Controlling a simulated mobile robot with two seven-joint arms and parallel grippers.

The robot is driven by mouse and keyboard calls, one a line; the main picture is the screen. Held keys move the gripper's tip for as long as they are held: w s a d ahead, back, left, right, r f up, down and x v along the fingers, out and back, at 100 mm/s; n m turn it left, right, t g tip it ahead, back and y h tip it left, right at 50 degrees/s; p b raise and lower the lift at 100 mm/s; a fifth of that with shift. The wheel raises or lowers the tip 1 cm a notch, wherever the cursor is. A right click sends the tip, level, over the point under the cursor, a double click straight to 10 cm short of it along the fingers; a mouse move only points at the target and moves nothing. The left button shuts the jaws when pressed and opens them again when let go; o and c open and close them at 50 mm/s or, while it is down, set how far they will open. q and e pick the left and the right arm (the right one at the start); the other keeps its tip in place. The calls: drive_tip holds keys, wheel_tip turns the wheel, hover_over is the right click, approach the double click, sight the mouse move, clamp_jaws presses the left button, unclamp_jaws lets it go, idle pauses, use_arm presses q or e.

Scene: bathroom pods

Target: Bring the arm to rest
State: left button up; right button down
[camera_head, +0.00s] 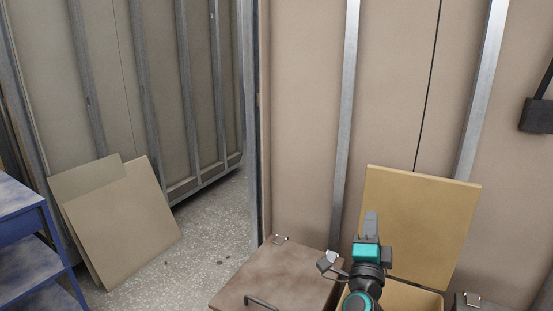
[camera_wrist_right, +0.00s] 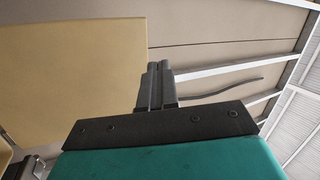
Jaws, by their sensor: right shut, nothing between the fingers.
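My right gripper (camera_head: 371,224) points up in front of an open box in the head view, with its fingers together and nothing between them. Its shut fingers (camera_wrist_right: 159,84) also show at the middle of the right wrist view. My left gripper is in neither view. The open box (camera_head: 408,296) is yellow-tan, and its raised lid (camera_head: 421,222) stands upright behind my right gripper. The lid also fills the left of the right wrist view (camera_wrist_right: 70,65). My right arm hides part of the box's opening.
A brown lidded box (camera_head: 285,278) with a handle stands left of my right arm. Loose panels (camera_head: 120,220) lean against the left wall frame. A blue shelf unit (camera_head: 25,225) stands at the left edge. The speckled floor (camera_head: 215,235) between them is mostly clear.

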drive_tip(key=s+a+f+n+g+y+p, duration=0.1)
drive_tip(key=s+a+f+n+g+y, duration=0.4)
drive_tip(key=s+f+n+y, duration=0.75)
drive_tip(key=s+f+n+g+h, duration=0.1)
drive_tip(key=s+f+n, duration=0.3)
drive_tip(key=s, duration=0.5)
drive_tip(key=s+a+f+n+g+h, duration=0.1)
drive_tip(key=s+f+n+g, duration=0.3)
drive_tip(key=s, duration=0.4)
wheel_tip(320, 180, down, 3)
drive_tip(key=shift+s+a+r+n+p, duration=0.15)
drive_tip(key=shift+s+n+p, duration=0.2)
drive_tip(key=shift+n, duration=0.4)
